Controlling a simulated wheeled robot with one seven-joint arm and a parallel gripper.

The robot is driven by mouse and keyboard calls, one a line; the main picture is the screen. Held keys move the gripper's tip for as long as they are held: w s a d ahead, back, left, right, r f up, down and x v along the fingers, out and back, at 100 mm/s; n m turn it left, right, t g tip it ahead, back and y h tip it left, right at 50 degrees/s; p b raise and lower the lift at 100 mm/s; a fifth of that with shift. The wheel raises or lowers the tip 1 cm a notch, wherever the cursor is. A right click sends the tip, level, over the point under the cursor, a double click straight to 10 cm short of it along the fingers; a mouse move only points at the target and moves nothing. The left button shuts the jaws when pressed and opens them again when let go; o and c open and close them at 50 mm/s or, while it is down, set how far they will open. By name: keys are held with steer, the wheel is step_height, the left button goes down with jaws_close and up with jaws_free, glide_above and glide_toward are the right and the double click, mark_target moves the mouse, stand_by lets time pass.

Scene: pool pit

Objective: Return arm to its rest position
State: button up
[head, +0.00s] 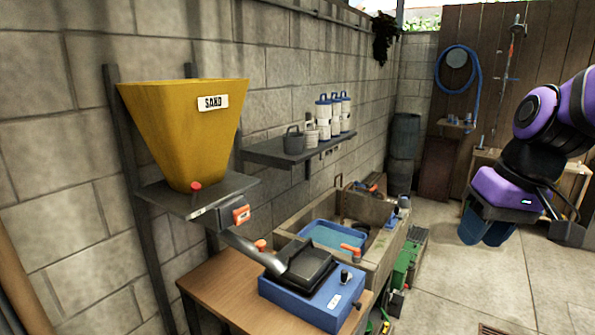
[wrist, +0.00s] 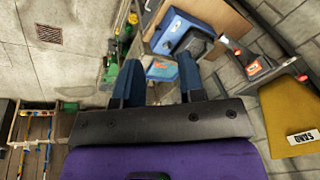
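My purple arm is raised at the right of the head view. My gripper (head: 486,230) hangs from it with its blue fingers pointing down, well to the right of the sink and workbench. In the wrist view my gripper (wrist: 159,66) shows two blue fingers set apart with nothing between them, so it is open and empty. The floor and bench things behind the fingers are at a distance.
A yellow sand hopper (head: 180,130) stands on a wall bracket. A blue scale-like device (head: 312,296) sits on the wooden bench (head: 216,293). The stone sink (head: 378,262) holds a blue basin (head: 333,237). Grey paved floor (head: 450,270) is open below my gripper.

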steer(key=s+d+r+t+h, duration=0.1)
steer(key=s+r, duration=0.1)
steer(key=s, duration=0.2)
steer(key=s+d+r+m+t+h, duration=0.1)
steer(key=s+r+t, duration=0.1)
steer(key=s, duration=0.3)
steer(key=shift+s+d+r+h, duration=0.2)
steer(key=shift+d+r+h, duration=0.05)
steer(key=shift+d+h, duration=0.05)
stand_by(0.6)
